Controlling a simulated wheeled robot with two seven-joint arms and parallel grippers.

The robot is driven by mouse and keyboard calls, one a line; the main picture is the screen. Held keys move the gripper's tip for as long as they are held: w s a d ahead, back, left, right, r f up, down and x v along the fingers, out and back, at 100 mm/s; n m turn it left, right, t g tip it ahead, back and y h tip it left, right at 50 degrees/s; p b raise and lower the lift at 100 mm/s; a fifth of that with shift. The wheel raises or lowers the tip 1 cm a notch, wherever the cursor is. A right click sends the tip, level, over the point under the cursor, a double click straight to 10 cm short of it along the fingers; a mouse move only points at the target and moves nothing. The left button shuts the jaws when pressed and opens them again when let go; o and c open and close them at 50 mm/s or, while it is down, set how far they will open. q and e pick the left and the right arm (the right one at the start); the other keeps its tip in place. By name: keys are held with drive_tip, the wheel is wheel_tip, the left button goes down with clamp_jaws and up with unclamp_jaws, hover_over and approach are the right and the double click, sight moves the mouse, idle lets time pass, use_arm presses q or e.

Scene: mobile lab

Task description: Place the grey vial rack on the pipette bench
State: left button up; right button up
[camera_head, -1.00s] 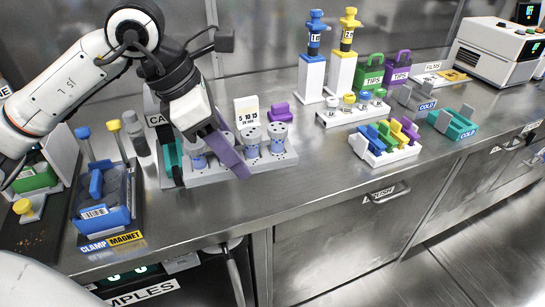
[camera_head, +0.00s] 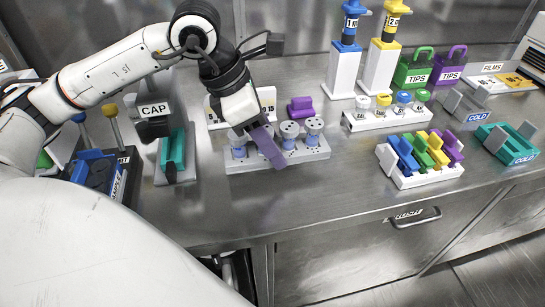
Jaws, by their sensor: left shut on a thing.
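The grey vial rack (camera_head: 296,158) is a pale grey tray with several grey-topped, blue-marked vials, in the middle of the head view. My left gripper (camera_head: 270,148) reaches down over it from the upper left, shut on the rack. Its lilac finger crosses in front of the vials and hides part of the rack. The rack is level; I cannot tell whether its base touches the metal bench top (camera_head: 300,205). Blue and yellow pipettes on white stands (camera_head: 343,70) stand behind to the right. My right gripper is not in view.
A CAP station (camera_head: 152,110) and a teal holder (camera_head: 174,150) stand left of the rack. A purple block (camera_head: 300,107) is behind it. A white rack of coloured pieces (camera_head: 423,176) and a white vial tray (camera_head: 387,117) stand right. The bench front is clear.

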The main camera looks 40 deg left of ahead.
use_arm(q)
drive_tip(key=shift+f, duration=1.9)
drive_tip(key=shift+b, duration=0.3)
drive_tip(key=shift+f, duration=0.15)
drive_tip(key=o, duration=1.3)
drive_tip(key=shift+a+r, duration=0.15)
drive_tip(key=shift+r, duration=0.35)
drive_tip(key=p+v, duration=0.1)
drive_tip(key=v, duration=1)
drive_tip(key=shift+s+r, duration=0.1)
drive_tip(key=shift+s, duration=0.05)
